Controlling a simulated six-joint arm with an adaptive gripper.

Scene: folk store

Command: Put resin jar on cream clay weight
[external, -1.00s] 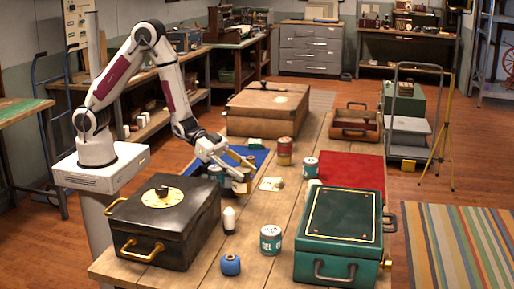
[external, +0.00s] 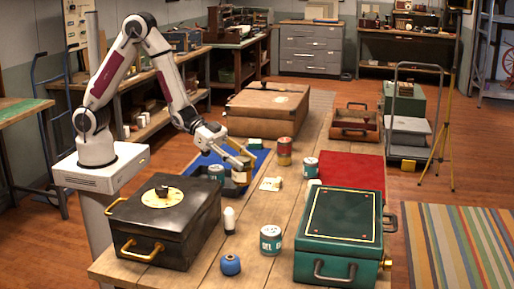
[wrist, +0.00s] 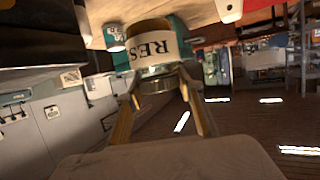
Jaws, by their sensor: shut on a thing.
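The resin jar (wrist: 152,46), amber with a cream label reading "RES", is between the fingers of my gripper (wrist: 162,90) in the wrist view. The fingers are shut on it near its metal lid. In the external view, my gripper (external: 240,162) holds the jar (external: 239,177) over the near edge of the blue mat; its exact height is hard to tell. A small cream piece (external: 270,184), possibly the cream clay weight, lies on the table right of the jar. Its shape is too small to be sure.
A teal-labelled can (external: 216,173) stands just left of the jar. A red-and-yellow can (external: 284,150) and another teal can (external: 310,167) stand right. A black chest (external: 165,222) and a green case (external: 340,235) flank the front, with a can (external: 270,240) between.

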